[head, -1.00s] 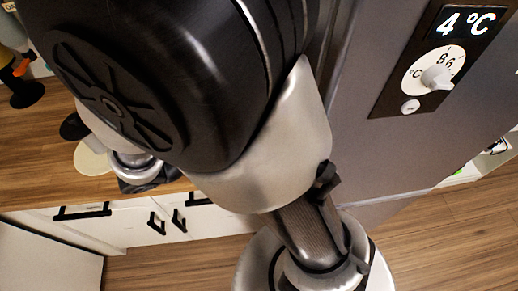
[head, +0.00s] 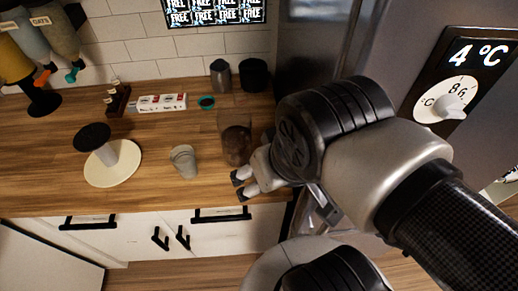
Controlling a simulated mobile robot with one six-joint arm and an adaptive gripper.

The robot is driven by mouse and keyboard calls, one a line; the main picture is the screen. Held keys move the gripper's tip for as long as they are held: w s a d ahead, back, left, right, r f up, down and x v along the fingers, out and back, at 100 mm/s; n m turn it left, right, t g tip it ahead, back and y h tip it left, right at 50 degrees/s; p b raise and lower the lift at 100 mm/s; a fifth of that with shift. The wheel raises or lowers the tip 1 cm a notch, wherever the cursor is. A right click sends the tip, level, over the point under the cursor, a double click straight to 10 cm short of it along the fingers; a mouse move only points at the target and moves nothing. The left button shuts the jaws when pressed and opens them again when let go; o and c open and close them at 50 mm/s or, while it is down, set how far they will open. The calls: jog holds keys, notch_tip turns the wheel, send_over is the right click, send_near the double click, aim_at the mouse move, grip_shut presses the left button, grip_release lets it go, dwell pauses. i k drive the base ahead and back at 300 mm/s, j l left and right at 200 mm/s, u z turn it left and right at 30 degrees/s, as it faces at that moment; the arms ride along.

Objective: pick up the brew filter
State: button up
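I cannot tell for certain which item is the brew filter. A small dark round item with a green rim (head: 206,102) lies on the wooden counter near the white box. A brown see-through container (head: 236,143) stands on the counter, just above and left of my gripper in the picture. A clear glass (head: 184,161) stands to its left. My gripper (head: 240,187) is at the counter's front edge, right of the glass. Its two dark fingertips are apart, with nothing visible between them. My arm hides the counter's right end.
A round cream base with a black top (head: 95,140) stands at left. A white box (head: 160,103), a small wooden rack (head: 117,98), a grey canister (head: 220,76) and a black cup (head: 254,75) are behind. A grey fridge (head: 420,75) is at right. The counter's left front is clear.

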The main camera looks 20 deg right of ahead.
aim_at(95, 137)
jog(key=i+j, duration=0.15)
jog(key=j, duration=0.3)
jog(key=i+j+u, duration=0.15)
jog(key=j, duration=0.3)
jog(key=i+j, duration=0.1)
jog(key=j, duration=0.3)
jog(key=i+j+u, duration=0.15)
jog(key=j, duration=0.3)
jog(key=i+j, duration=0.15)
jog(key=j, duration=0.25)
jog(key=i+j+u, duration=0.15)
jog(key=j, duration=0.25)
jog(key=i+l, duration=0.1)
jog(key=z, duration=0.05)
